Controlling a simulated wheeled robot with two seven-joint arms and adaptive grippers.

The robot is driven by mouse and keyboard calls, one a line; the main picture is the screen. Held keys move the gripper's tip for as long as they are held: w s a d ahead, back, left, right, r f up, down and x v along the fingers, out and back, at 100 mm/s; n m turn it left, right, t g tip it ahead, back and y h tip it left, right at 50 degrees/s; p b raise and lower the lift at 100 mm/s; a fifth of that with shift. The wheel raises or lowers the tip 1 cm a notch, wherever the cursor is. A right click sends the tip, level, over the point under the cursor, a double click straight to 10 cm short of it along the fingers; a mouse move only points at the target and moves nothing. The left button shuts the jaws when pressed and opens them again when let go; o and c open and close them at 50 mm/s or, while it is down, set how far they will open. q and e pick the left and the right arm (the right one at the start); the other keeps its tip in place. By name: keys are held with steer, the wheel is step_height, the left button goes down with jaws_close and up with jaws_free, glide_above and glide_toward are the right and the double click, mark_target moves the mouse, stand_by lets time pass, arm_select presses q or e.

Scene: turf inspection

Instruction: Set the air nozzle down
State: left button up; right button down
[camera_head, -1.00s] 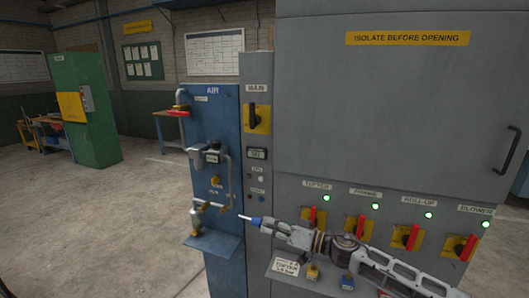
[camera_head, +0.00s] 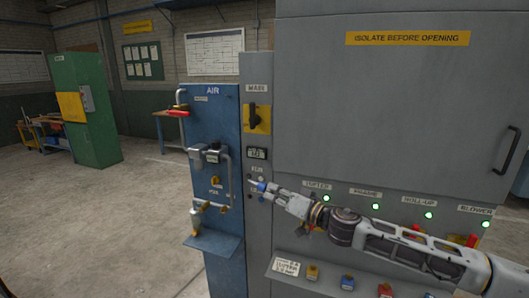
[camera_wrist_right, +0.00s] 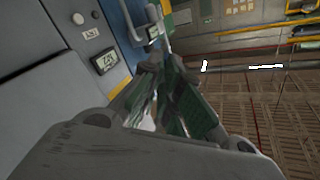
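The air nozzle (camera_head: 261,186), a small blue piece with a thin pale tip, shows at the end of my right gripper (camera_head: 270,190). The gripper appears shut on it, and the tip points left, in front of the grey cabinet beside the blue AIR panel (camera_head: 226,122). In the right wrist view the fingers (camera_wrist_right: 168,75) come together, with a pale rod (camera_wrist_right: 165,28) beyond their tips; the grip itself is partly hidden. A blue shelf (camera_head: 214,243) juts from the panel's lower part, below and left of the nozzle. My left gripper is not in view.
The grey cabinet (camera_head: 390,110) fills the right side. My right arm crosses its row of switches, hiding most of them. A sloped ledge with coloured tags (camera_head: 347,283) lies below the arm. Pipes and a brass fitting (camera_head: 197,222) stick out from the AIR panel. Open floor (camera_head: 110,210) lies left.

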steer(key=shift+d+r+m+t+h, duration=2.4)
steer(key=shift+d+r+m+h, duration=0.3)
steer(key=shift+d+r+h, duration=0.75)
steer(key=s+d+f+m+h, duration=0.2)
steer(key=d+f+h, duration=0.2)
steer(key=d+f, duration=0.35)
steer(key=s+d+f, duration=0.1)
steer(key=s+f, duration=0.2)
steer(key=f, duration=0.5)
steer(key=s+d+f+m+h, duration=0.1)
steer(key=s+d+f, duration=0.1)
steer(key=f, duration=0.5)
steer(key=s+d+f+m+t+h, duration=0.1)
steer(key=s+f, duration=0.3)
steer(key=f, duration=0.4)
steer(key=shift+s+d+f, duration=0.2)
steer(key=shift+s+f, duration=0.1)
steer(key=shift+s, duration=0.1)
steer(key=shift+a+r, duration=0.1)
